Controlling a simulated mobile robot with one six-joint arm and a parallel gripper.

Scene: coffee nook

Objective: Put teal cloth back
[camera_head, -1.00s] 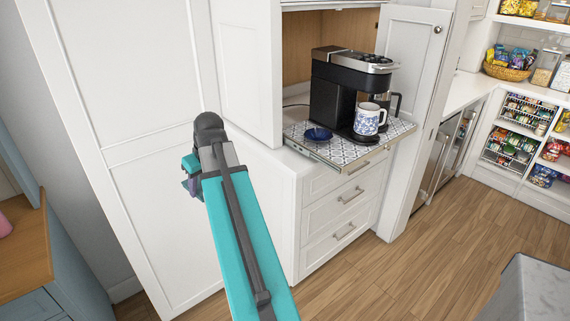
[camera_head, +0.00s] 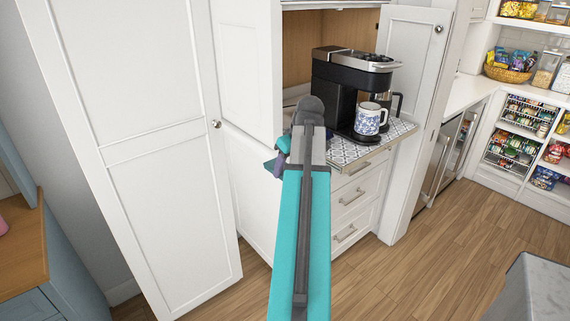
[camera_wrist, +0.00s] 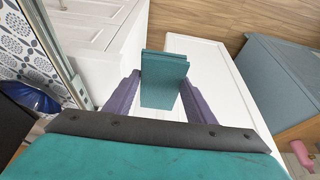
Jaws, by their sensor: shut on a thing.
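The teal cloth (camera_wrist: 164,80) shows in the wrist view as a folded, flat block between the two purple fingers of my gripper (camera_wrist: 162,97). My gripper is shut on it, and the cloth sticks out past the fingertips. In the head view my gripper (camera_head: 277,160) is in front of the white cabinet, at the left of the pull-out shelf (camera_head: 402,130). The cloth cannot be told apart clearly from the gripper there. The patterned shelf top also shows at the left of the wrist view (camera_wrist: 22,40).
A coffee machine (camera_head: 345,85) and a blue-and-white mug (camera_head: 368,122) stand on the shelf. A tall white cabinet door (camera_head: 165,170) stands at left. Wood floor (camera_head: 430,270) lies clear.

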